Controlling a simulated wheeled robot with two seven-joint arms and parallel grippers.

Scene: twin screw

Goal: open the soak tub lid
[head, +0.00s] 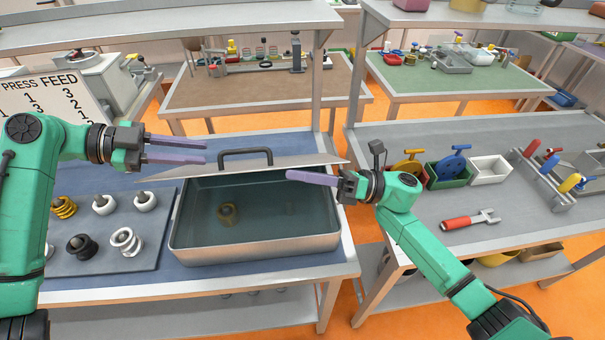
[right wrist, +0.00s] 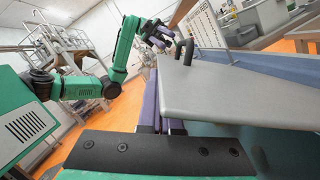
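The soak tub (head: 255,247) is an open-topped metal basin with clear bluish liquid and a brass-coloured part (head: 228,213) inside. Its grey lid (head: 200,166), with a dark bar handle (head: 246,157), is tilted up over the rear; the tub's front is uncovered. The lid (right wrist: 235,95) and handle (right wrist: 184,50) also show in the right wrist view. My left gripper (head: 205,153) is open and empty, left of the handle. My right gripper (head: 290,175) appears shut, its fingers at the lid's front edge toward the right; I cannot tell whether they touch it.
A grey mat (head: 110,255) with several springs and white and dark fittings lies left of the tub. A lettered board (head: 45,100) stands at left.

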